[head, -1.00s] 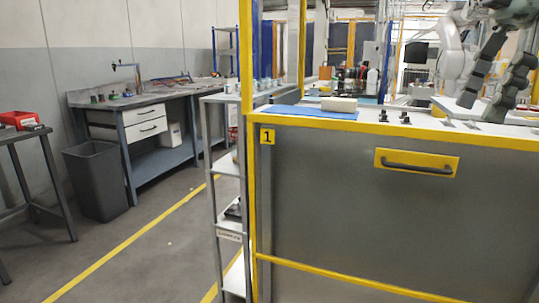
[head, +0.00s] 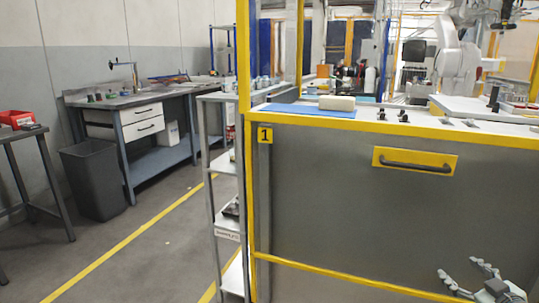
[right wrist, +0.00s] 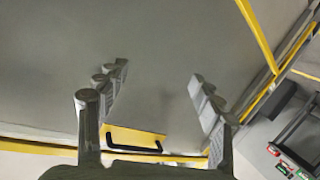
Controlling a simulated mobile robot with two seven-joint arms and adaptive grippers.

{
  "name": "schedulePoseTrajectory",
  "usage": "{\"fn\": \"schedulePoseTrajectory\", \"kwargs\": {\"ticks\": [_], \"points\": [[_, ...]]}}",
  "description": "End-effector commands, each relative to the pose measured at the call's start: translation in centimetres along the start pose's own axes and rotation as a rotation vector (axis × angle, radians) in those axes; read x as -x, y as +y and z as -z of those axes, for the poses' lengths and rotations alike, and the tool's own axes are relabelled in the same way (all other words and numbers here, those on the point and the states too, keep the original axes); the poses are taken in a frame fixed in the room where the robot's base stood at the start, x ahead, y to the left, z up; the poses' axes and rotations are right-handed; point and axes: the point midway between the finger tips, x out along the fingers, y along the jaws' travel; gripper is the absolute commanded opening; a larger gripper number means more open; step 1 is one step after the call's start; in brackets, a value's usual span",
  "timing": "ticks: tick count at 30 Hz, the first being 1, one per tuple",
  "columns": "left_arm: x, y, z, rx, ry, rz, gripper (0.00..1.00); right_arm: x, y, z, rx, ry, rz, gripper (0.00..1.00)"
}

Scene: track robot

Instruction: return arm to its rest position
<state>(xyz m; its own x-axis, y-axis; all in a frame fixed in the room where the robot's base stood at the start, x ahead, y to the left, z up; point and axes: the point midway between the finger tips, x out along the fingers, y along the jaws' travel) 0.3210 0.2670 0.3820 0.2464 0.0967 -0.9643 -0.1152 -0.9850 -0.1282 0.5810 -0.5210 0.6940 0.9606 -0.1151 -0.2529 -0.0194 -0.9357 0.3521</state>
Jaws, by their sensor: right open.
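My right gripper (head: 457,267) shows at the lower right of the head view, in front of the grey cabinet panel (head: 345,215) and below its handle. Its two grey fingers are apart with nothing between them. In the right wrist view the open fingers (right wrist: 159,70) frame bare grey panel, and the black handle on its yellow plate (right wrist: 118,136) shows near the base of the fingers. No object is held. My left gripper is not in view.
The yellow-edged cabinet top above the panel carries a blue mat (head: 300,110), a pale block (head: 337,103) and small black parts. A yellow post (head: 243,60) and a narrow shelf rack (head: 225,160) stand left. A bin (head: 93,180) and workbench are farther left, across open floor.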

Motion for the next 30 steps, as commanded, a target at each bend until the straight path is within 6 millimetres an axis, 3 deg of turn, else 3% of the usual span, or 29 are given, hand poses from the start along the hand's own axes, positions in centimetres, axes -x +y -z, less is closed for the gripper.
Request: {"fn": "schedulePoseTrajectory", "kwargs": {"ticks": [1, 6, 12, 18, 21, 30], "points": [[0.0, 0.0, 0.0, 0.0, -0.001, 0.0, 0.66, 0.7, -2.0, -3.6, -0.027, -0.078, -0.026, 0.66], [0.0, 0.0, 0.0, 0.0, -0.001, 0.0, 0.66, 4.2, -8.9, -14.0, -0.054, -0.36, -0.063, 0.66], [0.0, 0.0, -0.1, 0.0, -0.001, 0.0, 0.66, 10.5, -19.8, -22.6, -0.07, -0.686, 0.019, 0.66], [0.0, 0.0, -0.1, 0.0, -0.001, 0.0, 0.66, 16.8, -29.6, -26.2, -0.072, -0.922, 0.172, 0.66], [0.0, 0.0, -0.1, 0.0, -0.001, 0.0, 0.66, 18.8, -32.6, -26.7, -0.071, -0.984, 0.233, 0.66], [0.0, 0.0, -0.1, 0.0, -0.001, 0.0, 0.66, 19.1, -33.1, -26.7, -0.071, -0.996, 0.245, 0.66]]}}
